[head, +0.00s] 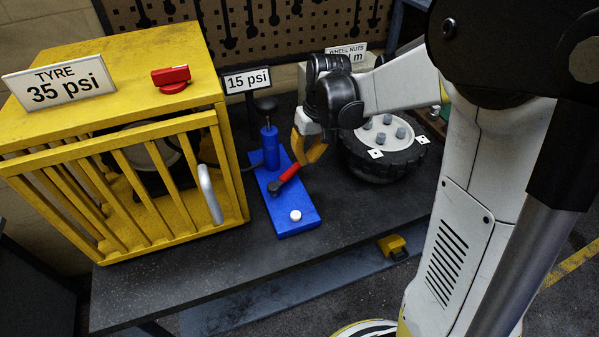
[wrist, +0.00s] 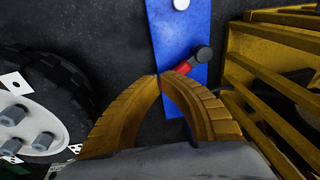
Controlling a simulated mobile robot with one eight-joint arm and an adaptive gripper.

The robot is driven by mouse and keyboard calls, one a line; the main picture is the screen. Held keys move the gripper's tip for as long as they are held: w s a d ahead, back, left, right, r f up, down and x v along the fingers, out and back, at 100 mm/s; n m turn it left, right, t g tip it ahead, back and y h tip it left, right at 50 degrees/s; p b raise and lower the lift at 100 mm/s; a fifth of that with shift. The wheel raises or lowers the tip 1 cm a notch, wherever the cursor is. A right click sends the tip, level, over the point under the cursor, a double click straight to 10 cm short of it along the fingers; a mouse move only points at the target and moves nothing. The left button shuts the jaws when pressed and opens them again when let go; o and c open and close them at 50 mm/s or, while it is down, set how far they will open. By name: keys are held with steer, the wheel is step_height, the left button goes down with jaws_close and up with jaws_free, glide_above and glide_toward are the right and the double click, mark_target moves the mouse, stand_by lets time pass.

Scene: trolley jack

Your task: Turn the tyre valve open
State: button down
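A red switch-like handle (head: 172,79) sits on top of the yellow cage, beside a sign reading TYRE 35 psi (head: 60,86). A blue base (head: 287,213) on the bench carries a blue cylinder and a red lever (head: 288,173) with a dark pivot. The red lever also shows in the wrist view (wrist: 185,67), its end partly hidden by a finger. I cannot tell which of the two is the tyre valve.
The yellow barred cage (head: 120,122) with a grey handle (head: 210,194) stands left. A 15 psi sign (head: 247,80) is behind the blue base. A wheel (head: 380,162) with several nuts lies right of my gripper. The bench front (head: 200,277) is clear.

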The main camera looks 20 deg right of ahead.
mark_target(286, 179)
steer(key=s+d+r+m+t+y+p, duration=0.1)
steer(key=s+m+p, duration=0.15)
steer(key=m, duration=1.25)
steer(key=s+d+r+m+t+p, duration=0.15)
steer(key=s+m, duration=0.25)
steer(key=m, duration=1.1)
steer(key=b+x, duration=0.1)
steer(key=x, duration=0.5)
steer(key=b+x, duration=0.1)
steer(key=x, duration=0.3)
steer(key=shift+s+f+b, duration=0.15)
steer(key=shift+s+b, duration=0.1)
steer(key=shift+b, duration=0.05)
steer(key=w+a, duration=0.1)
steer(key=w, duration=0.1)
steer(key=shift+w+a+f, duration=0.35)
steer(key=shift+w+a, duration=0.3)
steer(key=shift+w, duration=0.25)
steer(key=shift+d+b, duration=0.1)
steer(key=shift+b, duration=0.2)
